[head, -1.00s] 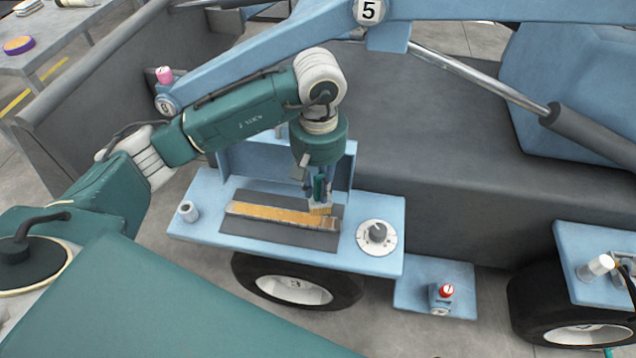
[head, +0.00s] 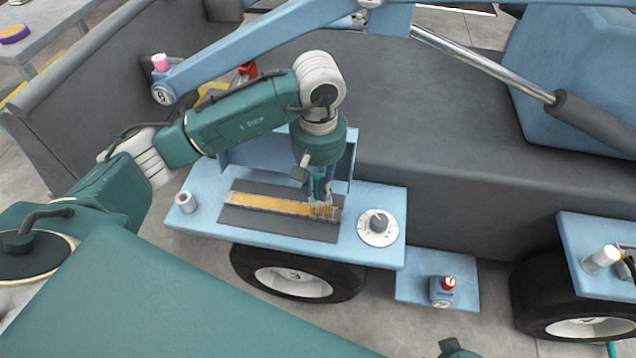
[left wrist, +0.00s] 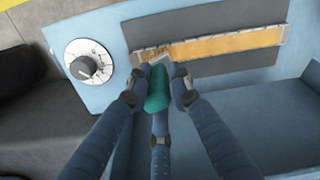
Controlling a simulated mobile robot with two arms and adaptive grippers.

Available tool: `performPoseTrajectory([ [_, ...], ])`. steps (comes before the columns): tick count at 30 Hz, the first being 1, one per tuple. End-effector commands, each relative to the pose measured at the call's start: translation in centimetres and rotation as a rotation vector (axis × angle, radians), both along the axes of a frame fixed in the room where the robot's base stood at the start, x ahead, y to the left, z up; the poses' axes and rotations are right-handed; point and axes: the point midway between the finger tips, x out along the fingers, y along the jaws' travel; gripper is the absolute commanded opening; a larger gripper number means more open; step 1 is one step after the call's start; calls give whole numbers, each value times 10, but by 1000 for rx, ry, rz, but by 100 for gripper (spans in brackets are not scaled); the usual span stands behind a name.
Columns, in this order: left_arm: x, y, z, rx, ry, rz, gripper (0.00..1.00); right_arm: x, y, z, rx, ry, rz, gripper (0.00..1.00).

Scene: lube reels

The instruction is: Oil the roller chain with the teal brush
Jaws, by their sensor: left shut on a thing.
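The roller chain (head: 270,205) lies straight on a dark grey mat on the light blue shelf. Most of it looks golden orange, and its right end in the head view looks greyer. My left gripper (head: 319,188) points down over that end, shut on the teal brush (head: 321,184). The brush tip is at the chain's right end and seems to touch it. In the left wrist view, the fingers close around the teal handle (left wrist: 157,90), and the chain (left wrist: 220,45) runs beyond it to the right. My right gripper is not in view.
A white dial with a dark knob (head: 378,227) sits right of the mat. A small grey cylinder (head: 184,202) stands at the shelf's left end. A blue upright plate (head: 245,158) rises behind the mat. A red-topped fitting (head: 447,285) is on a lower step.

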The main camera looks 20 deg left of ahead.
Motion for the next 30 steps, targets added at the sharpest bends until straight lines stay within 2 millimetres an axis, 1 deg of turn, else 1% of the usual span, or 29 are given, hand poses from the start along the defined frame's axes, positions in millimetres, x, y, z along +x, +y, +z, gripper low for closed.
performPoseTrajectory([
  [19, 0, 0, -1, 0, 0, 0, 0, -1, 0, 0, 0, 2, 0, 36],
  [30, 0, 0, -2, 0, 0, 0, 0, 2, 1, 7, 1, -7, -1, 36],
])
